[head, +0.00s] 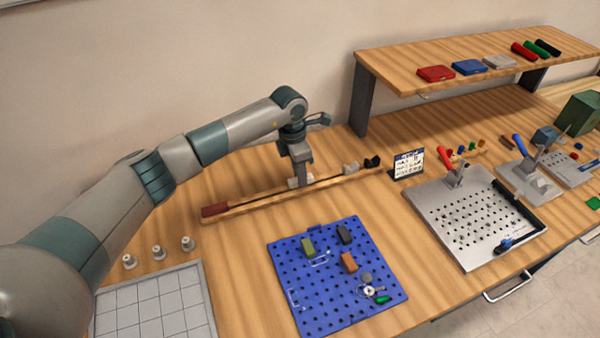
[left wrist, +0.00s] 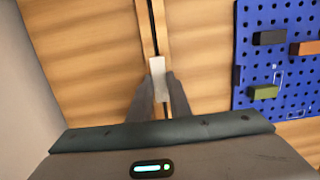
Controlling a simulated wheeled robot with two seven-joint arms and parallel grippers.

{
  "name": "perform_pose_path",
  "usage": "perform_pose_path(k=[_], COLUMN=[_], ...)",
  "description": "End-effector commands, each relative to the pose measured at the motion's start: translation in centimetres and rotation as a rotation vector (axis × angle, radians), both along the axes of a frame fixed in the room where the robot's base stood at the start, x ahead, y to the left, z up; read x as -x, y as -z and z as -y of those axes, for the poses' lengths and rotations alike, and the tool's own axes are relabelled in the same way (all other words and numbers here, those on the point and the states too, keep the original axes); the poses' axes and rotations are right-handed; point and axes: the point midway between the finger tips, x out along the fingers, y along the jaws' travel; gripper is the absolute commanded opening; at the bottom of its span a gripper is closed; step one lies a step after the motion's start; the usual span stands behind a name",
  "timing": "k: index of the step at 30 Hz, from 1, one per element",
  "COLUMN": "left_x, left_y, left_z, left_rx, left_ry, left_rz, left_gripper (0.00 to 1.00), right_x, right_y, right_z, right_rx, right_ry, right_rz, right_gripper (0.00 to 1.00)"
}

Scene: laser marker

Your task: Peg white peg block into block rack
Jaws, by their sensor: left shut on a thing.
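My left gripper (head: 298,182) is over the long wooden rail (head: 248,206) at the back of the table, pointing down. It is shut on a small white block, which shows between the fingertips in the left wrist view (left wrist: 158,67). The block is at the rail's dark centre line; I cannot tell whether it still touches the rail. A blue pegboard (head: 290,291) lies in front of the rail, with a green block (head: 307,246), a black block (head: 344,233) and an orange block (head: 349,262) on it. My right gripper is not in view.
A grey block (head: 350,168) and a black piece (head: 372,162) are on the rail's right part, a red piece (head: 214,210) at its left end. A small sign (head: 408,164) and a metal perforated plate (head: 470,226) are right. A white gridded tray (head: 150,306) is front left.

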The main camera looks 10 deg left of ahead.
Motion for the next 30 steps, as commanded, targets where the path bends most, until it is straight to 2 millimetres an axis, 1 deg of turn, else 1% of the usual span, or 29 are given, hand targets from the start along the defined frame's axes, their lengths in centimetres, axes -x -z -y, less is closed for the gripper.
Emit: perform_pose_path(k=[3,11,30], left_x=[-0.02,-0.02,-0.03], left_y=[0.35,0.35,0.84], left_z=[-0.02,-0.02,-0.02], left_rx=[0.000,-0.001,-0.001], left_ry=[0.000,0.000,0.000], left_rz=[0.000,0.001,0.001], left_gripper=[0.00,0.00,0.00], right_x=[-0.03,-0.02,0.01], right_y=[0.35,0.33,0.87], right_z=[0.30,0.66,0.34], right_rx=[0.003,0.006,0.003], right_ry=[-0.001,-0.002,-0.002], right_rz=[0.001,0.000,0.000], right_gripper=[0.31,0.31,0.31])
